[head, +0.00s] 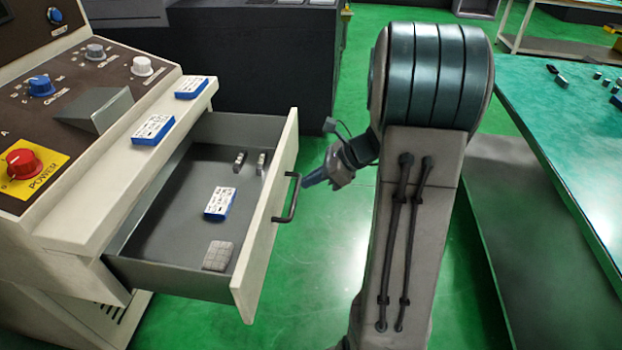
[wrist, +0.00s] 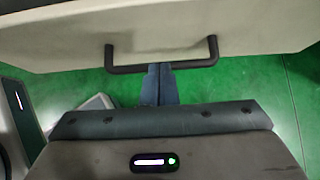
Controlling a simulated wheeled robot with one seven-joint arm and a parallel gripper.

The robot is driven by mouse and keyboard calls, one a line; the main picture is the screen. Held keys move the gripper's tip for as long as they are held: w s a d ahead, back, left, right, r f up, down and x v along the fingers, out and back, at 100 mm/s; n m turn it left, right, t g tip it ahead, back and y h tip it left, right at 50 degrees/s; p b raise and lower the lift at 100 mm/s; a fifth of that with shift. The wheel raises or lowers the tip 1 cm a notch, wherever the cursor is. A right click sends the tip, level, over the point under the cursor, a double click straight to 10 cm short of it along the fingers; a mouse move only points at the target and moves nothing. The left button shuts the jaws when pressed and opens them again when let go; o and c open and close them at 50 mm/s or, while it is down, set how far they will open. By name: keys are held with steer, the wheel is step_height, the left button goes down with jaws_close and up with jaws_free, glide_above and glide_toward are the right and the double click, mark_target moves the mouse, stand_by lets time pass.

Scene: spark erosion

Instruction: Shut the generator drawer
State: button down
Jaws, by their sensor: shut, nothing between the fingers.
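The generator drawer (head: 262,229) stands pulled out from the beige generator cabinet (head: 100,222) at the left of the head view. Its dark bar handle (head: 290,198) is on the outer face; the handle also shows in the wrist view (wrist: 163,67). My gripper (head: 306,183) is shut and empty, just outside the drawer front by the handle. In the wrist view its closed fingertips (wrist: 159,68) point at the handle bar and reach its middle. I cannot tell whether they touch it.
In the drawer lie a blue-and-white box (head: 220,203), a grey block (head: 218,255) and two small metal parts (head: 250,162). Two more boxes (head: 153,130) lie on the cabinet ledge. A green-topped table (head: 570,130) stands right of my arm. Green floor (head: 325,270) is clear between.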

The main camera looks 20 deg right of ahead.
mark_target(279, 197)
steer(key=x, duration=0.7)
steer(key=shift+a+f+b, duration=0.1)
steer(key=shift+b, duration=0.3)
